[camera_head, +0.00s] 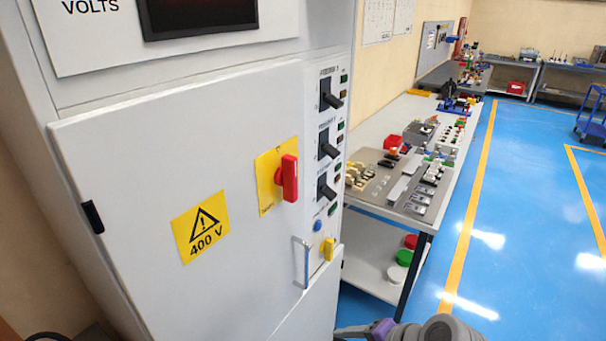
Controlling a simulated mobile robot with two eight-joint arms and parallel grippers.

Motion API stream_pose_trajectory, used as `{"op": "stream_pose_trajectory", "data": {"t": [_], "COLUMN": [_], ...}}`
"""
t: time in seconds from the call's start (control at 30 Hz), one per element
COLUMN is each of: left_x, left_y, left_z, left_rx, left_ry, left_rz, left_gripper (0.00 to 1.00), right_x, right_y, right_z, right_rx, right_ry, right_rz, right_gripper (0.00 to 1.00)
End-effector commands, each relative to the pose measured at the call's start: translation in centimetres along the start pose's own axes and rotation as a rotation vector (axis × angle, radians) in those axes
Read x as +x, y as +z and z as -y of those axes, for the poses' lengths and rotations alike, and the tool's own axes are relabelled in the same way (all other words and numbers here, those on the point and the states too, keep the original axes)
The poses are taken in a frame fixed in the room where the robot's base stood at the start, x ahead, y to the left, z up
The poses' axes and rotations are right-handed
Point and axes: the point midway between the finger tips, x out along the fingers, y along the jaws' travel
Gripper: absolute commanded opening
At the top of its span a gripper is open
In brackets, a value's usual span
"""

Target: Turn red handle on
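The red handle (289,178) is on a yellow plate (267,183) on the grey cabinet door (130,150). It stands upright, with its long side vertical. Part of my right arm shows at the bottom edge, right of the cabinet and well below the handle; its fingertips cannot be made out. My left gripper is not in the picture. Nothing touches the red handle.
Right of the handle is a panel with several black switches (328,143), a blue button (317,225) and a yellow knob (329,248). A metal door pull (301,262) sticks out below. A workbench (378,205) with parts stands at right; blue floor (520,200) is open beyond it.

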Motion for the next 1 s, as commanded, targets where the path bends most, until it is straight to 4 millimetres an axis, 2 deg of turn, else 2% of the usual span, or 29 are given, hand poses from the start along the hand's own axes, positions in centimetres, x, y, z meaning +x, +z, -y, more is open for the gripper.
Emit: {"op": "stream_pose_trajectory", "data": {"t": [0.07, 0.2, 0.3, 0.4, 0.5, 0.63, 0.77, 1.0], "left_x": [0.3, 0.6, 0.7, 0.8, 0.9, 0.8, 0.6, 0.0], "left_y": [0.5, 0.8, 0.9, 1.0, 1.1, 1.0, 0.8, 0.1], "left_z": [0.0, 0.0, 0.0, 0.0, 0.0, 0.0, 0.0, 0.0], "left_rx": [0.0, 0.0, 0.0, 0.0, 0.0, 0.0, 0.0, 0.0], "left_ry": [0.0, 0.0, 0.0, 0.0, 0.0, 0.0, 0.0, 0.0], "left_rz": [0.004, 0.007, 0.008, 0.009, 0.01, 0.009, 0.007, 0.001], "left_gripper": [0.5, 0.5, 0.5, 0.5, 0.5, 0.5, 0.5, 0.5], "right_x": [-0.9, -4.3, -7.3, -10.0, -11.8, -12.5, -11.6, -8.7], "right_y": [-0.6, -2.3, -4.1, -5.7, -6.8, -7.2, -6.8, -5.8], "right_z": [4.2, 12.8, 17.9, 21.4, 23.4, 24.6, 25.8, 29.2], "right_rx": [0.246, 0.715, 0.98, 1.161, 1.264, 1.309, 1.31, 1.307], "right_ry": [-0.103, -0.298, -0.403, -0.472, -0.508, -0.523, -0.522, -0.521], "right_rz": [0.086, 0.313, 0.49, 0.642, 0.744, 0.797, 0.801, 0.8], "right_gripper": [0.55, 0.55, 0.55, 0.55, 0.55, 0.55, 0.55, 0.55]}}
